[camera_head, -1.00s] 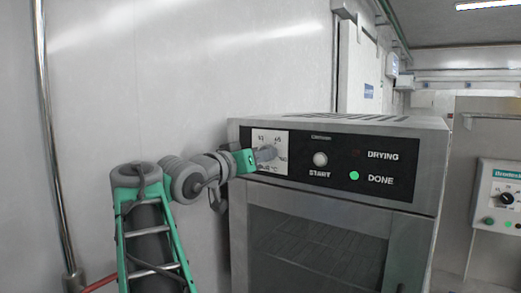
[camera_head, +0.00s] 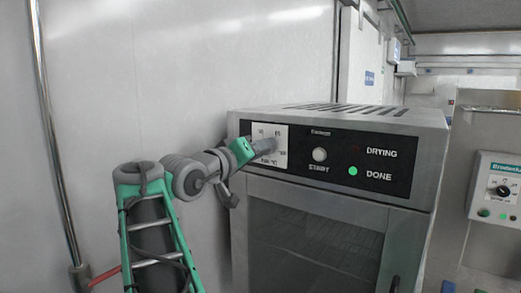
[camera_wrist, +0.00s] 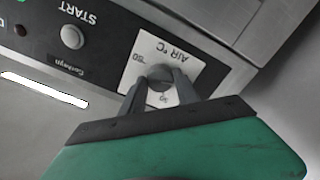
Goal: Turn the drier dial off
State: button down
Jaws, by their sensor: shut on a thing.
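The drier (camera_head: 330,190) is a steel cabinet with a black control panel and a dark front window. Its dial (camera_wrist: 159,76) is a dark knob on a white plate (camera_wrist: 165,65) marked "AIR °C" with numbers. My gripper (camera_head: 272,146) is at the dial in the head view and hides most of it. In the wrist view my gripper (camera_wrist: 158,82) has its two grey fingers closed around the dial, one on each side. The dial's pointer and exact setting cannot be made out.
Right of the dial are the START button (camera_head: 319,154), the green DONE light (camera_head: 353,171), which is lit, and the dark DRYING light. A second control box with a black knob (camera_head: 502,190) stands at the far right. A white wall is behind my arm.

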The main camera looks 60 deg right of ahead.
jog(key=c, duration=0.9)
grip_release()
jog(key=w+a+b, duration=0.1)
jog(key=a, duration=0.6)
jog(key=shift+a, duration=0.35)
jog(key=shift+w, duration=0.1)
